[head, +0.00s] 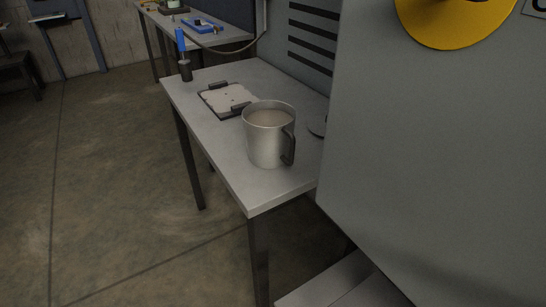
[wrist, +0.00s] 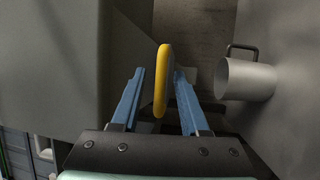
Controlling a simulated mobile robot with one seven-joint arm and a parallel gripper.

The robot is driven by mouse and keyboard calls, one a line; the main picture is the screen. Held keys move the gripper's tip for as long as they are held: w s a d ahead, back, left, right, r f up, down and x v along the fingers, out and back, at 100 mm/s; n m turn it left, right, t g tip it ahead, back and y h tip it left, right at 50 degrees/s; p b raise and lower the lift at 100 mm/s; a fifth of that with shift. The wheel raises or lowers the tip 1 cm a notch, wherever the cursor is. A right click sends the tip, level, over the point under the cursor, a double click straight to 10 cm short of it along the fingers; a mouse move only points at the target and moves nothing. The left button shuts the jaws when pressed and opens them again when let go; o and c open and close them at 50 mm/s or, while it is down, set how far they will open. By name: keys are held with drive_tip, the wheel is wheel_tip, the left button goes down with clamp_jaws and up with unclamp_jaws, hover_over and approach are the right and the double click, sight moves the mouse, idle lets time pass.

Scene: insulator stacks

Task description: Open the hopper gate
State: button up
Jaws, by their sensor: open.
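A large grey housing (head: 430,150) fills the right of the head view, with a yellow disc (head: 445,22) on its face, cut off by the top edge. I cannot tell from these frames which part is the hopper gate. In the wrist view the yellow disc (wrist: 162,82) shows edge-on, upright, between the two blue fingers of my gripper (wrist: 159,76). The fingers are open, one on each side of the disc, and a gap shows beside it; contact cannot be told. My gripper is not in the head view.
A metal mug (head: 265,138) stands on the grey bench (head: 225,165) left of the housing; it also shows right of my fingers in the wrist view (wrist: 246,80). A framed plate (head: 228,98) and a blue-handled tool (head: 181,42) are farther back. Floor at left is clear.

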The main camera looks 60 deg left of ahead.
drive_tip(key=v, duration=1)
